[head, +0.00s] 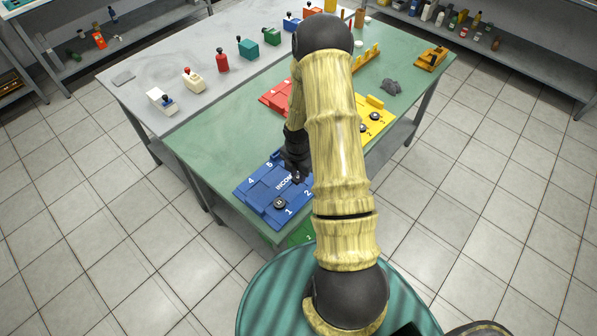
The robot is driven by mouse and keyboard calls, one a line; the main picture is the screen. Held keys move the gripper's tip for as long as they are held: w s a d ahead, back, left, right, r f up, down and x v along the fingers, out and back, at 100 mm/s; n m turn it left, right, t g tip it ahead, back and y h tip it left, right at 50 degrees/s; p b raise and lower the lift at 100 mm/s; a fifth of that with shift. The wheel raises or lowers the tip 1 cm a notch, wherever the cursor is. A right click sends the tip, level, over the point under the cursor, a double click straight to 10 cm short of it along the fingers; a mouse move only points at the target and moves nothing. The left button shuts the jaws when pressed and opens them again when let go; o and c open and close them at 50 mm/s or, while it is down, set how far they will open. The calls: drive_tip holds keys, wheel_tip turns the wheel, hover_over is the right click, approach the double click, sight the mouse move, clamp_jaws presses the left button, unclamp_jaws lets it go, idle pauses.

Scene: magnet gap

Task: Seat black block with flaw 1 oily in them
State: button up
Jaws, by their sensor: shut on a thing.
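My gripper (299,174) is over the right part of the blue numbered board (262,186). It is shut on a small dark piece that I can barely make out against the dark fingers. A black round-topped piece (279,204) sits on the blue board near number 1. The yellow board (378,126) carries black pieces near numbers 2 and 3, one of them the piece (375,116) by the 3. My arm hides part of both boards. No flaw marks or oil can be read on any piece at this size.
A red board (276,98) lies behind the gripper, partly hidden by my arm. A grey lump (392,87) and a yellow-orange object (431,59) stand at right. Colored handled blocks line the grey table (150,65).

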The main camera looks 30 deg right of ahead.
sight(298, 177)
drive_tip(key=shift+f+b, duration=1)
drive_tip(key=shift+f, duration=0.9)
drive_tip(key=shift+s+f, duration=0.1)
drive_tip(key=shift+f, duration=0.1)
drive_tip(key=o, duration=1)
drive_tip(key=c, duration=0.5)
drive_tip(key=shift+r+p, duration=1.8)
drive_tip(key=shift+r, duration=0.5)
